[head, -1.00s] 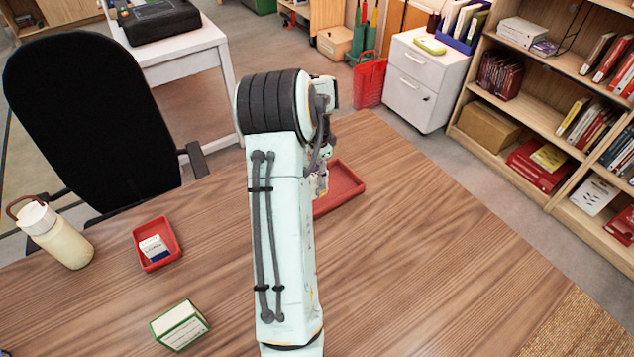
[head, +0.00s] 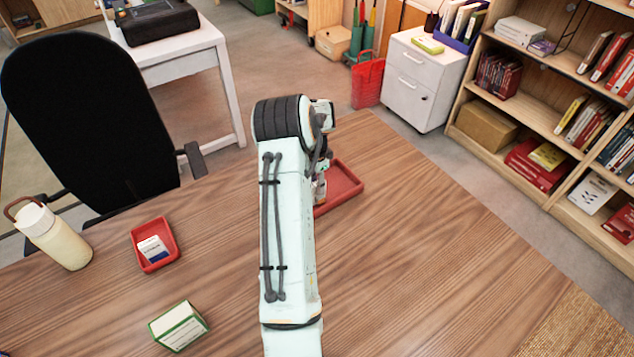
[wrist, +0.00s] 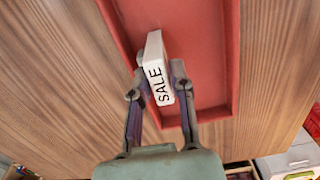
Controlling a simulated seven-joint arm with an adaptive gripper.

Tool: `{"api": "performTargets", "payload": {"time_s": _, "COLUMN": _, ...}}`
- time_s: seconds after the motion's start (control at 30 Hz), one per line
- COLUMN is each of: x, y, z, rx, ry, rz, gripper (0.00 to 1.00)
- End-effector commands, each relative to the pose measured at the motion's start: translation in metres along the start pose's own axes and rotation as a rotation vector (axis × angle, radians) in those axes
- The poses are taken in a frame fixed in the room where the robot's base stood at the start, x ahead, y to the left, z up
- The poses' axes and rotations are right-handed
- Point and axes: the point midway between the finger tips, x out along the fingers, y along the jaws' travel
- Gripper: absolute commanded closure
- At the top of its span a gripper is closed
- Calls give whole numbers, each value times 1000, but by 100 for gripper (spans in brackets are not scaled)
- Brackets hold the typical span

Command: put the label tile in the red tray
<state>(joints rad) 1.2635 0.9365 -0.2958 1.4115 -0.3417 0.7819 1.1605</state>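The label tile (wrist: 158,75) is a small white block with "SALE" in black letters. It sits between the two fingers of my gripper (wrist: 159,84), which look closed on its sides. The tile is over the floor of the red tray (wrist: 205,60) in the wrist view. I cannot tell whether it touches the tray. In the head view the larger red tray (head: 343,186) is partly hidden behind my arm, and the tile is not visible there.
A smaller red tray (head: 137,251) holding a blue-and-white packet (head: 153,249) sits on the left of the wooden table. A cream bottle (head: 58,240) and a green-and-white box (head: 180,326) are near it.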

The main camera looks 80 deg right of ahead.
Motion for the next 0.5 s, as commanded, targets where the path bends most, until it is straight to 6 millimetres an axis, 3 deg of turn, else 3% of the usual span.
{"api": "performTargets", "payload": {"time_s": 0.37, "x": -2, "y": 0, "z": 0, "rx": 0, "ry": 0, "rz": 0, "gripper": 57}}
{"api": "performTargets", "payload": {"time_s": 0.5, "x": -18, "y": -1, "z": 0, "rx": 1, "ry": 1, "rz": -3, "gripper": 57}}
